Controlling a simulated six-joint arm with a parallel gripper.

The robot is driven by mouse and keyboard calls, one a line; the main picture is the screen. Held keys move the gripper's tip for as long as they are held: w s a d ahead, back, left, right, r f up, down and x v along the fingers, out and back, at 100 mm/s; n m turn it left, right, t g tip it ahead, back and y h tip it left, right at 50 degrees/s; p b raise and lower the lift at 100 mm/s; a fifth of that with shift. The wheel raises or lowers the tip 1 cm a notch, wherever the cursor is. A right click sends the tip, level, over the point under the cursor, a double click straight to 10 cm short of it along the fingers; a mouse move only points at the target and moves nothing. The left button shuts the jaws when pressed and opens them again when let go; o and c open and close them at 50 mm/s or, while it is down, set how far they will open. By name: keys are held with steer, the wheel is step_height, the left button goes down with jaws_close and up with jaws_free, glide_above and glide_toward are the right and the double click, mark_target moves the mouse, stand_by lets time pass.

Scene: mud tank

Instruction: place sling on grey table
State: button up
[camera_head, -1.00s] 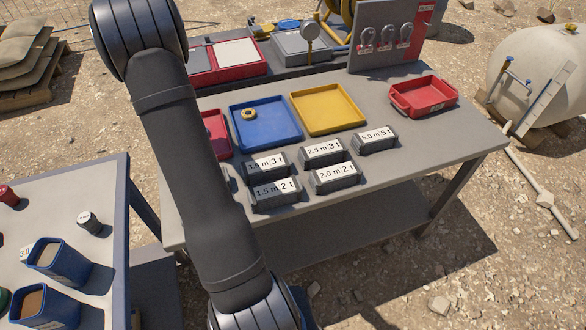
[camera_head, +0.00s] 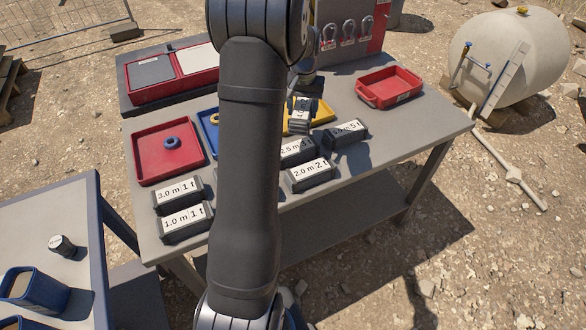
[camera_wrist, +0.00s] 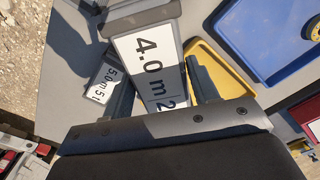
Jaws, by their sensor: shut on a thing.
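My gripper (camera_wrist: 160,92) is shut on a dark sling block with a white label (camera_wrist: 150,65) reading 4.0 m and 2, its last part hidden. In the head view the held sling (camera_head: 302,110) shows beside my arm, in front of the yellow tray. It looks raised above the grey table (camera_head: 420,118), but the exact gap is unclear. Similar blocks stand on the table: 3.0 m 1 t (camera_head: 178,192), 1.0 m 1 t (camera_head: 185,221), 2.0 m 2 t (camera_head: 312,174), a 2.5 m one (camera_head: 297,151) and 5.0 m 5 t (camera_wrist: 103,84).
A red tray with a blue ring (camera_head: 171,142), a mostly hidden blue tray (camera_head: 209,128) and a yellow tray (camera_head: 325,116) line the table. A red bin (camera_head: 389,86) stands at the right. The table's right end is bare. Shackles (camera_head: 348,30) hang on a panel behind.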

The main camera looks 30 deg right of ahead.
steer(key=s+d+m, duration=0.5)
steer(key=s+d, duration=0.3)
steer(key=s, duration=0.5)
steer(key=s+d+m, duration=0.6)
steer(key=s+d, duration=0.1)
steer(key=s, duration=0.5)
glide_above(361, 158)
step_height(361, 158, down, 7)
steer(key=shift+w, duration=0.1)
steer(key=shift+f, duration=2)
steer(key=shift+f, duration=0.1)
steer(key=shift+f, duration=0.1)
steer(key=o, duration=1.2)
